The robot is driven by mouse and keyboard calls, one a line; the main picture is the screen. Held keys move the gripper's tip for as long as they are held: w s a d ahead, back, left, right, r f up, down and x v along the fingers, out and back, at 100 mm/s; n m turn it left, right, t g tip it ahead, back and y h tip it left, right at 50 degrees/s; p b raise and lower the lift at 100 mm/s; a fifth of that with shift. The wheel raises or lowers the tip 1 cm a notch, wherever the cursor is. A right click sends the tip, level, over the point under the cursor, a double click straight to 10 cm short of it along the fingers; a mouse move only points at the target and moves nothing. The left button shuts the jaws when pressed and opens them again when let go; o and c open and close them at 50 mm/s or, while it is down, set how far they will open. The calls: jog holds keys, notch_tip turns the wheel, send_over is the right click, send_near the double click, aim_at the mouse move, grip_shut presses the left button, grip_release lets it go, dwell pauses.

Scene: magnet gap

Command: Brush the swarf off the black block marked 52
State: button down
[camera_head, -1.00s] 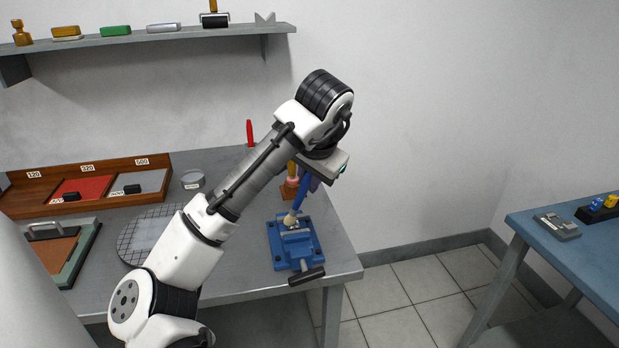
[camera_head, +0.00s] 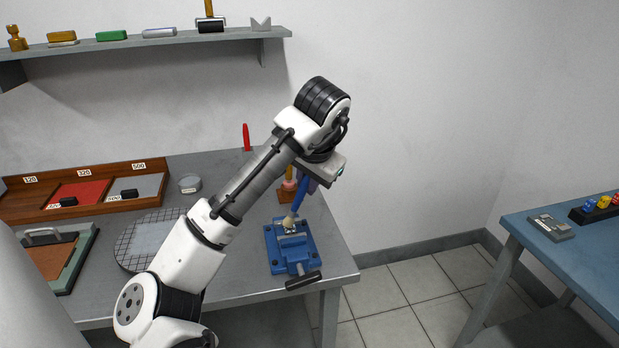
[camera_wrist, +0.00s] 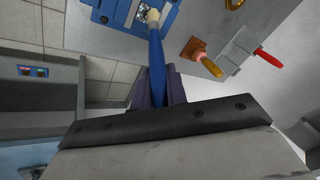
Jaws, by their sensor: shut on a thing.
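My gripper (camera_head: 309,182) is shut on the blue handle of a brush (camera_head: 300,197) with pale bristles. The brush also shows in the wrist view (camera_wrist: 156,62), pointing away from my gripper. Its tip is at the jaws of a blue vise (camera_head: 293,255); the vise also shows in the wrist view (camera_wrist: 106,12). A small, dark, speckled patch (camera_head: 290,230) lies in the jaws right by the bristles. I cannot read a 52 on it, and the brush partly hides it. Whether the bristles touch it is unclear.
A red-handled tool (camera_head: 246,137) is at the bench's back. A round gridded plate (camera_head: 140,252) and compartmented wooden tray (camera_head: 60,212) lie left. A blue table (camera_head: 570,255) is at right.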

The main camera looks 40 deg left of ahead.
jog(key=shift+s+d, duration=0.15)
jog(key=shift+s, duration=0.4)
jog(key=shift+w, duration=0.1)
jog(key=shift+w+a+p, duration=0.25)
jog(key=shift+w+p, duration=0.25)
jog(key=shift+w, duration=0.5)
jog(key=shift+s, duration=0.2)
jog(key=shift+s+d+p, duration=0.25)
jog(key=shift+s+p, duration=0.05)
jog(key=shift+s, duration=0.6)
jog(key=shift+w, duration=0.1)
